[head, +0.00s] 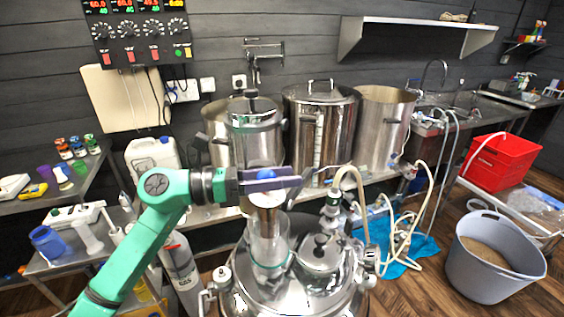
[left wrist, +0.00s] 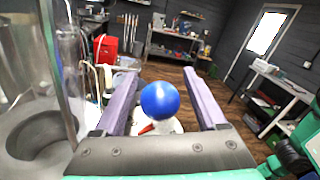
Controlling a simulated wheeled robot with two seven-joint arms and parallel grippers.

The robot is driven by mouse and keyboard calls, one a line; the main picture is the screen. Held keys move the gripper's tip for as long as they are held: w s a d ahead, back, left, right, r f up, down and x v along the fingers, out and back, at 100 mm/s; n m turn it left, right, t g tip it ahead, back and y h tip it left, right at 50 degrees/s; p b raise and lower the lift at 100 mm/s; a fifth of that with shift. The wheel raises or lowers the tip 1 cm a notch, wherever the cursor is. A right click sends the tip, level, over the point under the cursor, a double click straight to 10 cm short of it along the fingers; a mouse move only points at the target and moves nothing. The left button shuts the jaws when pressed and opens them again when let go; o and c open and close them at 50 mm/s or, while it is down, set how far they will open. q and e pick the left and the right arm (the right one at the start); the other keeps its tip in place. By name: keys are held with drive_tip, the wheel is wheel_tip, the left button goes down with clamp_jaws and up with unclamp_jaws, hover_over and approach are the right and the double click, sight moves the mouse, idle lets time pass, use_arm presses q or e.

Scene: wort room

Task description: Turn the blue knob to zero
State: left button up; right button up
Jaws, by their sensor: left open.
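The blue knob is a round blue ball (left wrist: 160,100) in the left wrist view. It sits between the two fingers of my left gripper (left wrist: 160,76), with a narrow gap on each side. In the head view the top of the blue knob (head: 266,173) shows just above the near finger, which hides the rest. My left gripper (head: 306,176) reaches in from the left, level and open, above the steel vessel (head: 290,290). Something small and red shows just below the ball in the wrist view. No scale or zero mark is readable on the knob. My right gripper is in neither view.
A glass cylinder (head: 268,240) stands just below the gripper. Tall steel pots (head: 320,130) stand behind it. Hoses (head: 400,230) loop to the right. A grey bucket (head: 490,285) and a red crate (head: 500,160) are farther right. A control panel (head: 135,30) hangs on the wall.

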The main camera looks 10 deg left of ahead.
use_arm(q)
drive_tip(key=shift+d, duration=0.25)
drive_tip(key=shift+a, duration=0.2)
clamp_jaws()
drive_tip(key=shift+w+f+n+t+y+b, duration=0.1)
drive_tip(key=shift+f+n+t+y+b, duration=0.15)
drive_tip(key=shift+n+t+b, duration=0.3)
drive_tip(key=shift+w+r+n+t+y, duration=0.1)
drive_tip(key=shift+r+n+t+y, duration=0.2)
drive_tip(key=shift+t, duration=0.25)
drive_tip(key=shift+a+f, duration=0.1)
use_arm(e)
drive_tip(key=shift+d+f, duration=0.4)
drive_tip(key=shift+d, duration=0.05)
use_arm(q)
unclamp_jaws()
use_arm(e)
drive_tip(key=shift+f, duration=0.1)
